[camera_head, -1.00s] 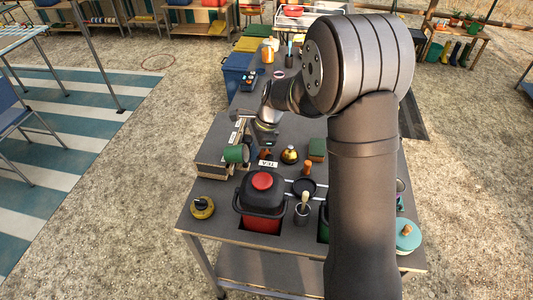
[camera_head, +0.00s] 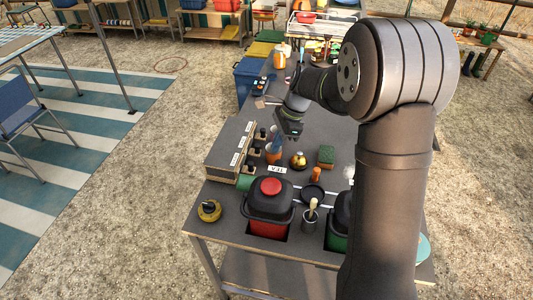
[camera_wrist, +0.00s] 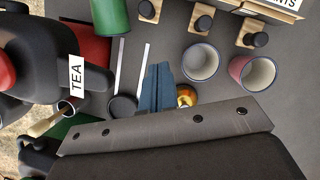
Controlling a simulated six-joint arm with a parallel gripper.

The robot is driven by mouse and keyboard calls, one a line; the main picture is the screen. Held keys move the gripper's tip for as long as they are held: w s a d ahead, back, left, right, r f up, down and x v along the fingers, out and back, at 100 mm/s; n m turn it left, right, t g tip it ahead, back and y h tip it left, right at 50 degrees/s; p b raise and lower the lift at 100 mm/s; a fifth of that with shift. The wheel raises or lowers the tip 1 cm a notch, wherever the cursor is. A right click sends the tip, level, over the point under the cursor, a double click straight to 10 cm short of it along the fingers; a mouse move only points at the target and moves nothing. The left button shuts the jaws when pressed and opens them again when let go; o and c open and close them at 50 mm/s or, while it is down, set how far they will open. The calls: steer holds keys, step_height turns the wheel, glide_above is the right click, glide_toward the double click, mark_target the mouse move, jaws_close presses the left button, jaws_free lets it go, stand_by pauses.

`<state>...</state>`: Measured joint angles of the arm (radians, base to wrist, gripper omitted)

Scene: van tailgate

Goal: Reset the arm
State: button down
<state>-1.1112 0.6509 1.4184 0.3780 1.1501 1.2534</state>
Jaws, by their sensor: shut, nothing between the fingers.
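My gripper (camera_head: 276,141) is shut and empty, hanging over the grey tabletop (camera_head: 325,110) to the right of the labelled box. In the wrist view its blue fingers (camera_wrist: 157,88) are together in the middle, with nothing between them. My arm rises on the right and hides part of the table. A reddish cup (camera_head: 273,156) stands below the fingertips in the head view. In the wrist view a grey-blue cup (camera_wrist: 200,62) and a pink cup (camera_wrist: 252,73) stand to the right of the fingers; a gold round object (camera_wrist: 187,95) is partly hidden behind them.
A labelled box (camera_head: 229,150) stands at the left edge, with a green cylinder (camera_head: 245,183) beside its front end. A black-and-red container (camera_head: 268,215), a yellow pot (camera_head: 209,211) and a utensil cup (camera_head: 309,222) crowd the front. A blue bin (camera_head: 250,82) stands behind left.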

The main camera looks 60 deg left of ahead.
steer(key=v, duration=0.5)
steer(key=shift+w+r, duration=0.2)
steer(key=shift+r, duration=0.1)
steer(key=x, duration=0.3)
steer(key=s+x, duration=0.1)
steer(key=x, duration=0.3)
steer(key=s+r+x, duration=0.1)
steer(key=x, duration=0.3)
steer(key=shift+s+a+f, duration=0.2)
steer(key=shift+a, duration=0.15)
steer(key=shift+s+a, duration=0.2)
steer(key=shift+s, duration=0.35)
